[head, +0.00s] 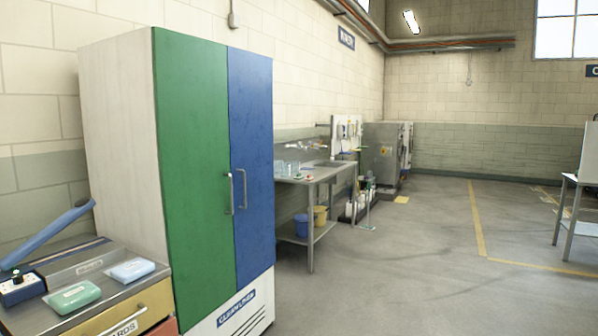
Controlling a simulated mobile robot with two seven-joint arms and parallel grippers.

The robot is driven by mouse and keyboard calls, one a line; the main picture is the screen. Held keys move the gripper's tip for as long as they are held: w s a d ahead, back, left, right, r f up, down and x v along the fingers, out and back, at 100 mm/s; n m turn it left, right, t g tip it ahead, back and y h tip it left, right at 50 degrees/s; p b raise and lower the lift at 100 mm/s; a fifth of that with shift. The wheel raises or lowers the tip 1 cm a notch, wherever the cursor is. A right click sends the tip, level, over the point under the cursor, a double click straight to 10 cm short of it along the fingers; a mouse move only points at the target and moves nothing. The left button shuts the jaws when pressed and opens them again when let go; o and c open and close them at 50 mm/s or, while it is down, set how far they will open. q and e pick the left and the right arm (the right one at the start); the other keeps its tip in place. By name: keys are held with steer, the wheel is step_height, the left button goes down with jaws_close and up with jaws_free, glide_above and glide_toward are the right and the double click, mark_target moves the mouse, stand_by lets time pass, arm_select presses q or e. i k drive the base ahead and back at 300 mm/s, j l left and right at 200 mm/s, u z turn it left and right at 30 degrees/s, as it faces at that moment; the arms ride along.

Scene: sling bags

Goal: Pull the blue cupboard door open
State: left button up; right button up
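The blue cupboard door (252,130) is the right-hand door of a tall white cupboard (118,140) at the left of the head view. It is shut, flush beside the green door (193,160). Its metal bar handle (242,190) stands upright near the seam between the doors. The green door has a similar handle (229,193) just to the left. Neither of my grippers shows in this view.
A drawer unit (125,312) with soap-like packs and a blue lever stands left of the cupboard. A metal sink table (318,177) with buckets below is behind it to the right. The grey floor (400,270) in front and right is clear.

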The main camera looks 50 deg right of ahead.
mark_target(250, 98)
steer(key=z, duration=1.35)
steer(key=i+l, duration=0.4)
steer(key=i, duration=0.25)
steer(key=i+l, duration=0.35)
steer(key=i, duration=0.25)
steer(key=i+l, duration=0.4)
steer(key=i, duration=0.25)
steer(key=i+l+u, duration=0.1)
steer(key=i+l, duration=0.3)
steer(key=i, duration=0.2)
